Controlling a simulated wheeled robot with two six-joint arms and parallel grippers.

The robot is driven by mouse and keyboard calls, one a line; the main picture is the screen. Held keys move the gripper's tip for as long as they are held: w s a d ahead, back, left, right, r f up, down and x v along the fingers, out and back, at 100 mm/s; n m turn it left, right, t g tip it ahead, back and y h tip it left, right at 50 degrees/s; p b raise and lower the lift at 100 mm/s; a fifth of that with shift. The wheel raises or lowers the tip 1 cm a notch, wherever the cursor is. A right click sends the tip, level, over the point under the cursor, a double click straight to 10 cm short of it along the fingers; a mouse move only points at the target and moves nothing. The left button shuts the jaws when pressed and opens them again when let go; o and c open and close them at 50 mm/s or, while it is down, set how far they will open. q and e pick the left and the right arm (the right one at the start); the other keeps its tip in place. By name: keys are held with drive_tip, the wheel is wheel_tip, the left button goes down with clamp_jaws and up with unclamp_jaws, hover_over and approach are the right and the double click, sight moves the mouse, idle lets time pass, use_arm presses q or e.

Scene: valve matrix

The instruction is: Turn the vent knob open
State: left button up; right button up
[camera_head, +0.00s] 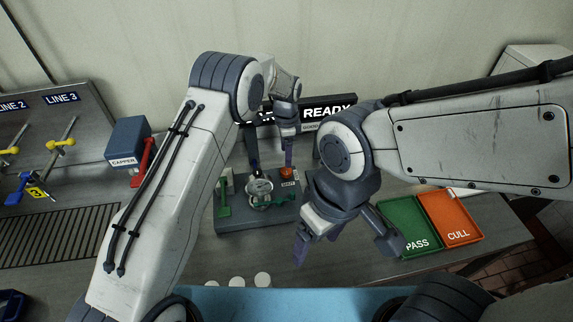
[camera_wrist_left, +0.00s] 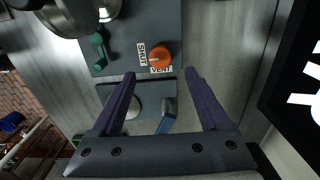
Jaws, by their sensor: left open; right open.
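The orange vent knob (camera_wrist_left: 159,55) sits on a dark grey panel in the left wrist view, with a VENT label below it and a SHUT label to its left. A small pale mark shows on its left side, towards SHUT. The knob also shows in the head view (camera_head: 286,173), at the rig's back right. My left gripper (camera_wrist_left: 160,73) is open, its fingers pointing towards the knob, with nothing between them; contact is not visible. In the head view my left gripper (camera_head: 289,150) hangs over the knob. My right gripper (camera_head: 312,243) is open and empty, in front of the rig.
A round gauge (camera_head: 259,188) and green handle (camera_head: 224,205) stand left of the knob. Green PASS (camera_head: 398,218) and orange CULL (camera_head: 448,216) trays lie at right. A blue CAPPER box (camera_head: 128,138) is at left. A READY sign (camera_head: 328,113) stands behind.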

sight(286, 170)
use_arm(q)
wheel_tip(286, 170, down, 6)
drive_tip(key=shift+r+p, duration=0.1)
drive_tip(key=shift+p, duration=1.15)
drive_tip(key=shift+f, duration=0.9)
drive_tip(key=shift+c, duration=0.3)
